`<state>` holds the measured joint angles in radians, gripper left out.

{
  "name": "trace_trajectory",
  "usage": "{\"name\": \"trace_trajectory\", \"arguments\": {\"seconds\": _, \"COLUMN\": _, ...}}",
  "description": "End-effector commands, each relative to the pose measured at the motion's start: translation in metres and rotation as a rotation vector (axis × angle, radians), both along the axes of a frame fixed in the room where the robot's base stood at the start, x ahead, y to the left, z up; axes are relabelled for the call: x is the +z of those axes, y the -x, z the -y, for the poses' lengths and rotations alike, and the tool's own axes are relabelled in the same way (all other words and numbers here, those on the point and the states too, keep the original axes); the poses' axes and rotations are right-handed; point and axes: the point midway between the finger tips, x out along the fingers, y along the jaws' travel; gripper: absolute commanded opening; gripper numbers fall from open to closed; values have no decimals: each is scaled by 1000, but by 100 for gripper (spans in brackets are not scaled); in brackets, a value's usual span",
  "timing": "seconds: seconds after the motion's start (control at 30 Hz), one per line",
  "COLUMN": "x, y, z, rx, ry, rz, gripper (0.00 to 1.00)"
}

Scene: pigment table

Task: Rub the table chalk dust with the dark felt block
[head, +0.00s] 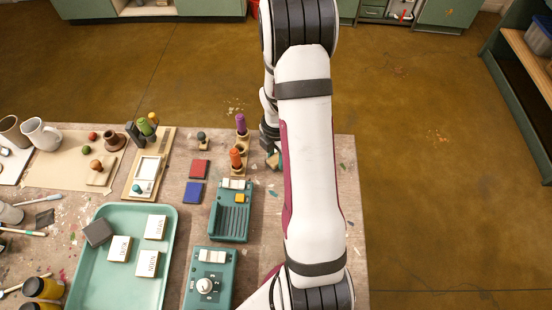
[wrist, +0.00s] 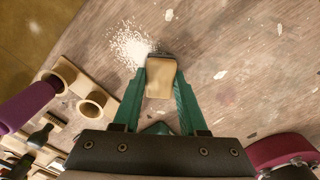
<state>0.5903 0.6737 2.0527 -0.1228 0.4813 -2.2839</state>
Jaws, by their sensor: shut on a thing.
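My gripper (wrist: 160,82) is shut on a block with a tan wooden back (wrist: 161,80) and a dark layer, the dark felt block (wrist: 158,55), along its far edge. White chalk dust (wrist: 128,46) lies scattered on the table just beyond and left of the block in the wrist view. The block's far left edge is close to the dust; I cannot tell whether its underside touches the table. In the head view my gripper (head: 274,159) is low at the table's far right part, partly behind my arm, and the dust is hidden there.
A wooden holder (wrist: 88,98) with a purple-handled tool (wrist: 35,103) stands left of my gripper in the wrist view. The table beyond the dust is mostly clear.

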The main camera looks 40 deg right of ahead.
Motion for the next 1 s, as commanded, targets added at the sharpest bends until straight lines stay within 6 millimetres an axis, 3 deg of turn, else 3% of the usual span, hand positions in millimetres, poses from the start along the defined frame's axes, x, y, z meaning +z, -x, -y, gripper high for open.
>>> {"name": "trace_trajectory", "arguments": {"seconds": 0.9, "x": -2, "y": -58, "z": 59, "rx": 0, "ry": 1, "rz": 0, "gripper": 0}}
{"name": "trace_trajectory", "arguments": {"seconds": 1.0, "x": -1, "y": -52, "z": 52, "rx": 1, "ry": 0, "rz": -1, "gripper": 0}}
